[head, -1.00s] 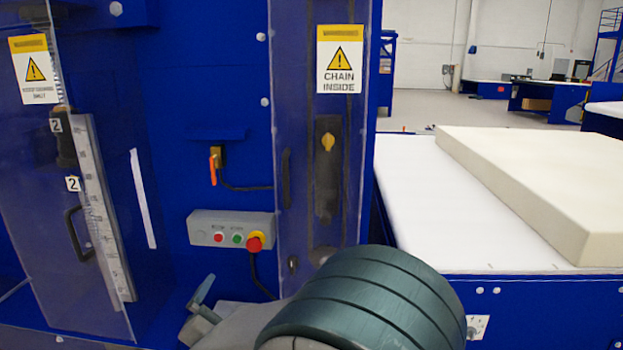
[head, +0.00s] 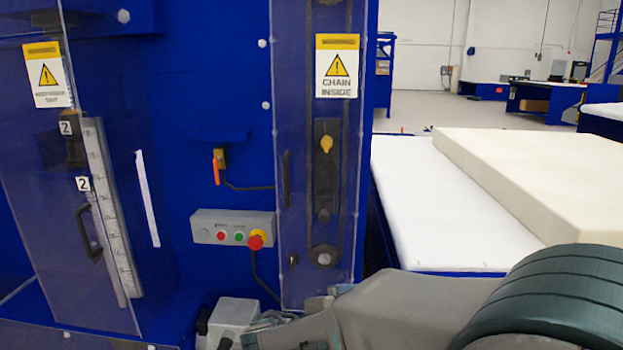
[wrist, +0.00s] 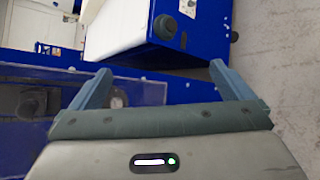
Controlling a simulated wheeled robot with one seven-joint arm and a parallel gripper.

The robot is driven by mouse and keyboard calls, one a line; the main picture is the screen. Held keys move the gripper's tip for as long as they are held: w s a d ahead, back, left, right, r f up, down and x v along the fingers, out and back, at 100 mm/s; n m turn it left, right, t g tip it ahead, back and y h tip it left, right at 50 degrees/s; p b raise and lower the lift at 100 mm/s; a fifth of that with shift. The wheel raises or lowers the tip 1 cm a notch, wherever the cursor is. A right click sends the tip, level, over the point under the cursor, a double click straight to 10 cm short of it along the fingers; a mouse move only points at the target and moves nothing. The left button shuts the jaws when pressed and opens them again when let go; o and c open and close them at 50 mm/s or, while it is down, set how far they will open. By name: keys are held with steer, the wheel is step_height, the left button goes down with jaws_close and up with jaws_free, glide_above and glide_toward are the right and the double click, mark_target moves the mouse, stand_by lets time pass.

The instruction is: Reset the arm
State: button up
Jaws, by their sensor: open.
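My gripper (wrist: 158,85) is open and empty in the wrist view, its two blue-grey fingers spread apart. Beyond the fingers are blue machine parts, a white table surface and grey floor. In the head view my arm crosses the lower right, in front of the blue machine and the white table's near edge. I cannot make out the fingertips in the head view.
The blue machine has a grey control box (head: 232,229) with a red emergency button, an orange-handled valve (head: 217,168) and clear guards with handles. A cream foam block (head: 545,180) lies on the white table (head: 430,215) at right.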

steer(key=s+d+f+m+g+y, duration=0.2)
steer(key=s+d+m+g, duration=0.45)
steer(key=s+d, duration=0.2)
steer(key=s+m+y, duration=0.1)
steer(key=m+y, duration=0.1)
steer(key=m, duration=0.1)
steer(key=s+r+m+y+p, duration=0.1)
steer(key=s+m+y, duration=0.1)
steer(key=m, duration=0.1)
steer(key=s+m+y, duration=0.2)
steer(key=m, duration=0.1)
steer(key=shift+s+a+r+y+p, duration=0.25)
steer(key=shift+a+r+y+p, duration=0.05)
steer(key=shift+a+y+p, duration=0.1)
